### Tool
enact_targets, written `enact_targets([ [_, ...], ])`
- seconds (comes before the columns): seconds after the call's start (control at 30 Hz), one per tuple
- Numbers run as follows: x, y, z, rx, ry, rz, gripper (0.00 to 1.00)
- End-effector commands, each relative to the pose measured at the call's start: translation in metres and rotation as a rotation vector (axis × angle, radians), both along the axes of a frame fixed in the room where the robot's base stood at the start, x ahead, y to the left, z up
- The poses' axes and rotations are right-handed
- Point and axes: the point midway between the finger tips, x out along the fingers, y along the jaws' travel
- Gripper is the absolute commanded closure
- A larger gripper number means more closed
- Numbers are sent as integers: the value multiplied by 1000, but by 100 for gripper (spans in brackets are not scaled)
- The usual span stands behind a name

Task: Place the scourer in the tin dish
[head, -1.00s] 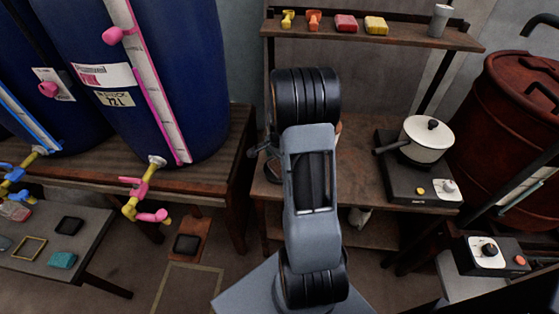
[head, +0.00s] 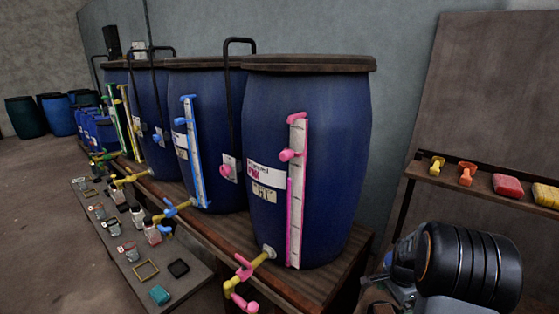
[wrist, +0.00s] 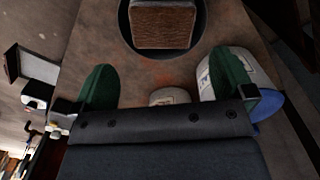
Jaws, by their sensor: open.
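In the wrist view a brown, rough-topped block, which looks like the scourer (wrist: 162,24), lies within the outline of a dark round dish, which looks like the tin dish (wrist: 126,27). The dish's far side is cut off by the top of the picture. My gripper (wrist: 163,70) is open, its two green fingers wide apart with nothing between them. The block and dish lie beyond the fingertips. I cannot tell the height of the gripper above the surface. The head view does not show the dish or my fingers.
A white tub (wrist: 240,75) with blue at its base stands close by the right finger; a small pale pot (wrist: 170,96) shows between the fingers. In the head view, blue vats (head: 310,160) line a wooden bench, and a low grey table holds a teal block (head: 160,294).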

Motion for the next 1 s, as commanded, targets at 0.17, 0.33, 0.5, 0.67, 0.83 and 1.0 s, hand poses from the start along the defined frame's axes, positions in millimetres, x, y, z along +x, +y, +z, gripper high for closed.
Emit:
enact_targets([
  [0.17,-29,19,1,47,56,279,0],
  [0.33,-50,63,47,44,36,643,0],
  [0.5,-74,113,97,-3,-19,982,0],
  [0.67,-100,156,136,-75,-92,1234,0],
  [0.83,-117,185,164,-151,-181,1347,0],
  [1.0,-122,200,185,-206,-254,1403,0],
])
